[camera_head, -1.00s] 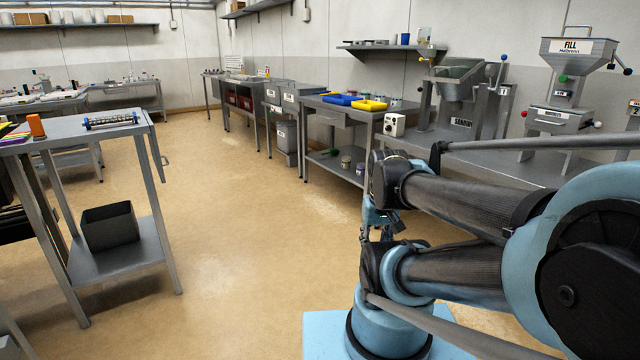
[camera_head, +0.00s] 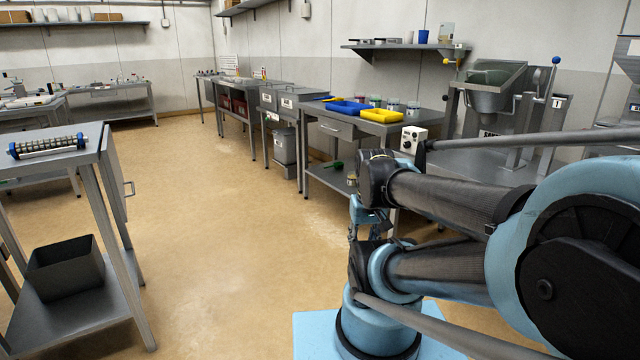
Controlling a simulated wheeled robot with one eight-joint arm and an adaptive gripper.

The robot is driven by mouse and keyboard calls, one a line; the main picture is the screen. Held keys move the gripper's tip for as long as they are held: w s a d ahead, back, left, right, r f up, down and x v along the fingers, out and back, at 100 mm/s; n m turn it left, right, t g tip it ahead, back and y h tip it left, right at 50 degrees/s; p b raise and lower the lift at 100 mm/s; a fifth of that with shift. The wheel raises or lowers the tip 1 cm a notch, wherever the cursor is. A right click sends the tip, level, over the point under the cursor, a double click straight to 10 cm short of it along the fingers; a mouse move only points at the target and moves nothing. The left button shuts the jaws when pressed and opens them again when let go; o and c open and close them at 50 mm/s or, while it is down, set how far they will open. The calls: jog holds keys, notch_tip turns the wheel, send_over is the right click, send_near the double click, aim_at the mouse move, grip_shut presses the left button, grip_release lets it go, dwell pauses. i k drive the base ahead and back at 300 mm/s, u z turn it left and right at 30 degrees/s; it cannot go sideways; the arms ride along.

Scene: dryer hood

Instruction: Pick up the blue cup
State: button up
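A small blue cup (camera_head: 423,37) stands upright on the wall shelf (camera_head: 400,47) at the upper right, above the workbench. It is far from my arm. My folded arm fills the lower right of the view. My gripper (camera_head: 362,228) seems to hang at the arm's front end, small and partly hidden by the arm links. I cannot tell whether its fingers are open or shut, and I see nothing held in it.
A workbench (camera_head: 330,128) with blue and yellow trays (camera_head: 380,115) stands under the shelf. A steel mixing machine (camera_head: 492,95) is to its right. A metal cart (camera_head: 85,190) with a dark bin (camera_head: 65,268) stands close at left. The floor (camera_head: 235,220) between is clear.

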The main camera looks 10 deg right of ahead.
aim_at(423, 36)
jog(key=z, duration=0.25)
jog(key=i, duration=1.35)
jog(key=z, duration=0.4)
jog(key=i, duration=0.65)
jog(key=z, duration=0.2)
